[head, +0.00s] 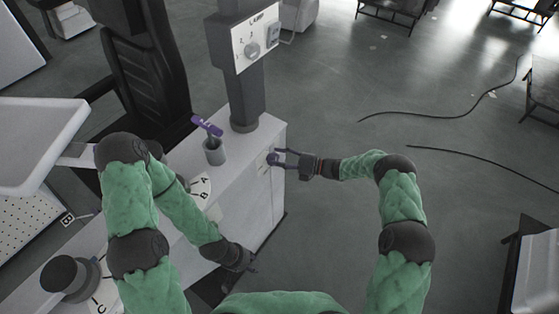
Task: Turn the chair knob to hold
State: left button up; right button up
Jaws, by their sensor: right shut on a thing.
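A small knob (271,159) sits on a pale plate (261,164) on the right side of the white cabinet (262,131). My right gripper (276,158) reaches it from the right and is shut on it. The gripper hides part of the knob, and the plate's lettering is too small to read. My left gripper (249,263) hangs low beside the cabinet's near face, away from the knob; its fingers are too unclear to judge. A black chair (150,60) stands behind the cabinet.
A grey column (245,100) on the cabinet carries a panel (257,38) marked "Lamp" with its own knob. A grey cup (214,152) holds a purple item. A white tray (40,116) is at left. Cables (440,117) lie on the open floor at right.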

jog(key=shift+w+d+r, duration=0.15)
jog(key=shift+w+d, duration=0.1)
jog(key=shift+w, duration=0.15)
jog(key=o, duration=1.1)
jog(key=shift+f, duration=0.2)
jog(key=shift+a, duration=0.1)
jog(key=shift+s, duration=0.1)
jog(key=v, duration=1.2)
